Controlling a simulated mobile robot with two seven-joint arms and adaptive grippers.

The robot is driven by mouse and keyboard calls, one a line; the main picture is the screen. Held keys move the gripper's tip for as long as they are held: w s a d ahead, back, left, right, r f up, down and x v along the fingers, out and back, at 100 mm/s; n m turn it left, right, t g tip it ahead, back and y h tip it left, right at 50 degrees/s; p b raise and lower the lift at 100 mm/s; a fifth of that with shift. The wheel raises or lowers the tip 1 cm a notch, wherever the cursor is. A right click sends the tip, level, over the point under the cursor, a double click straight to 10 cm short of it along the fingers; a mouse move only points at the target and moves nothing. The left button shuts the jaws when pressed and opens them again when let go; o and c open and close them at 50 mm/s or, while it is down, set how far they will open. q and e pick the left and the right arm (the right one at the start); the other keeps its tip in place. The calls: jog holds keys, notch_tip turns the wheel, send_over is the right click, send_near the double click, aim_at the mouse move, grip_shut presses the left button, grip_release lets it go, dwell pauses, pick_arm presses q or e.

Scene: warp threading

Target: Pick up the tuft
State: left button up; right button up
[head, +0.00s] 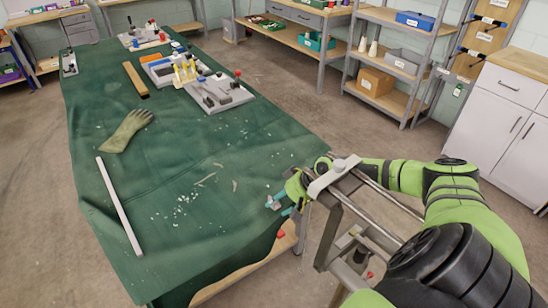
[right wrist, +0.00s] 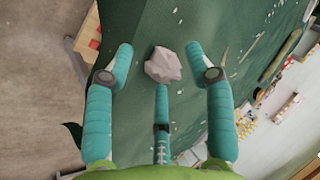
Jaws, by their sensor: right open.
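The tuft (right wrist: 163,65) is a pale grey-white lump on the green cloth, seen in the right wrist view. My right gripper (head: 280,203) is open over the near right edge of the table in the head view. In the right wrist view its teal fingers stand apart around the tuft, one on each side and one below it in the picture. I cannot tell whether any finger touches it. In the head view I cannot make out the tuft by the gripper. My left gripper is not in view.
The green cloth (head: 180,170) covers the table. An olive glove (head: 127,132), a long white strip (head: 120,205) and a wooden bar (head: 136,79) lie on it, with pale scraps. Trays and tools stand at the far end. A metal frame (head: 350,222) is beside the near right edge.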

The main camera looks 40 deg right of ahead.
jog(key=c, duration=0.7)
